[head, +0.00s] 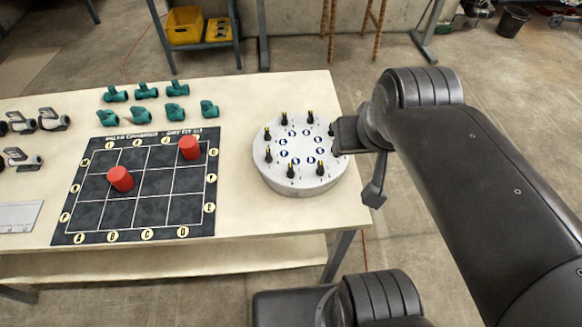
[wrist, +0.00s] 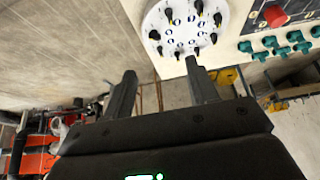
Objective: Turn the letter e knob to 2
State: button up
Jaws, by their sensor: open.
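A round white dial plate (head: 302,180) sits on the right end of the table and carries a ring of black knobs with yellow marks, such as the front knob (head: 291,171). Round blue-and-white labels lie inside the ring, but their letters and settings are too small to read. I cannot tell which knob is e. The plate (wrist: 158,18) and its knobs also show at the top of the wrist view. My gripper (wrist: 161,70) is open and empty, its two fingers apart. In the head view it is at the plate's right edge, with part of it hidden.
A black grid board (head: 145,215) with two red cylinders (head: 121,179) (head: 190,147) lies left of the plate. Several green pipe fittings (head: 146,90) stand behind it. Grey-and-black fittings (head: 52,119) stand at the far left. Bare tabletop (head: 270,98) lies behind the plate.

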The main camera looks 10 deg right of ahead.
jog(key=shift+w+a, duration=0.15)
jog(key=shift+w, duration=0.25)
jog(key=shift+c, duration=1.4)
jog(key=w+a+f+g, duration=0.1)
jog(key=w+g, duration=0.1)
jog(key=w, duration=0.1)
jog(key=w+a+f+g, duration=0.1)
jog(key=w+a+g, duration=0.1)
jog(key=w, duration=0.1)
jog(key=w+a+f+g, duration=0.1)
jog(key=w, duration=0.2)
jog(key=shift+w+a+f+g, duration=0.15)
jog(key=shift+a+f+g, duration=0.05)
jog(key=shift+a+g, duration=0.2)
jog(key=shift+c, duration=0.6)
jog(key=g, duration=0.4)
send_near(291, 168)
jog(key=x, duration=0.8)
jog(key=shift+f, duration=0.4)
grip_shut()
